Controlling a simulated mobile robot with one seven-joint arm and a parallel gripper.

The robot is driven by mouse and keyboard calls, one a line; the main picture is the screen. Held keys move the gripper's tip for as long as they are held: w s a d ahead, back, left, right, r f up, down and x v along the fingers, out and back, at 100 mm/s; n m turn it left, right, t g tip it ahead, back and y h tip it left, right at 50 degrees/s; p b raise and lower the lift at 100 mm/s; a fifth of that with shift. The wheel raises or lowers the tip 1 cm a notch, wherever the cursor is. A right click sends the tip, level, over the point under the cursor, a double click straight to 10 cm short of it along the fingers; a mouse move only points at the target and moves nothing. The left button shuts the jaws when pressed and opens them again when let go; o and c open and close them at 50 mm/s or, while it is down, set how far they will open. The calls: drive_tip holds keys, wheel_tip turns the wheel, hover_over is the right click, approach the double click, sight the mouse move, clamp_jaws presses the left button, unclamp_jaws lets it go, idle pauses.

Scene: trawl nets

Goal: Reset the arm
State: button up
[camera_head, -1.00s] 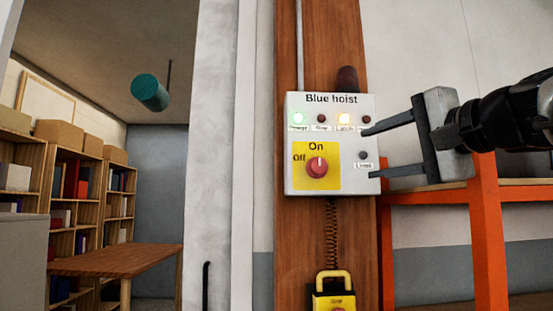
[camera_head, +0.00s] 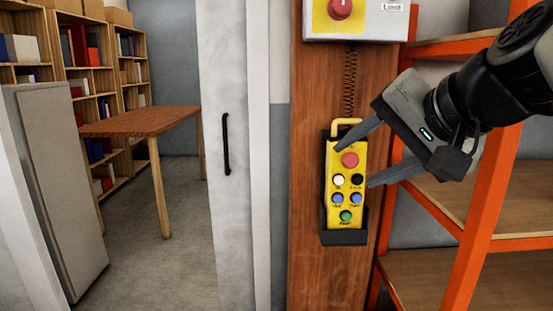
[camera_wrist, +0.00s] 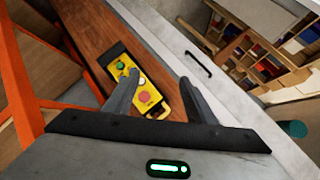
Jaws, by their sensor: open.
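My gripper (camera_head: 352,165) is open and empty, with its two dark fingers apart. In the head view it reaches in from the right, its fingertips in front of or beside the yellow pendant control (camera_head: 342,208); contact cannot be told. The pendant has a red button on top and white, black, blue and green buttons below. It sits upright in a dark holder on the wooden post (camera_head: 310,150). In the wrist view the pendant (camera_wrist: 143,92) shows beyond the fingers (camera_wrist: 155,92), partly hidden by one of them. The hoist panel (camera_head: 355,20) is cut off at the top, its red knob visible.
An orange shelf frame (camera_head: 470,240) with wooden shelves stands close on the right, behind and below my arm. A pale door (camera_head: 222,200) with a black handle is left of the post. Further left are a wooden table (camera_head: 140,122), bookshelves and a grey cabinet (camera_head: 60,185).

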drive_tip(key=s+f+n+g+h, duration=0.25)
drive_tip(key=s+f, duration=0.35)
drive_tip(key=f, duration=0.4)
drive_tip(key=s+f+n+g+h, duration=0.2)
drive_tip(key=s+f+n, duration=0.3)
drive_tip(key=f, duration=0.6)
wheel_tip(320, 180, up, 26)
drive_tip(key=s+p, duration=0.1)
drive_tip(key=p, duration=2.6)
drive_tip(key=shift+s+d+r+m, duration=0.15)
drive_tip(key=shift+d+m, duration=0.05)
drive_tip(key=shift+m, duration=0.15)
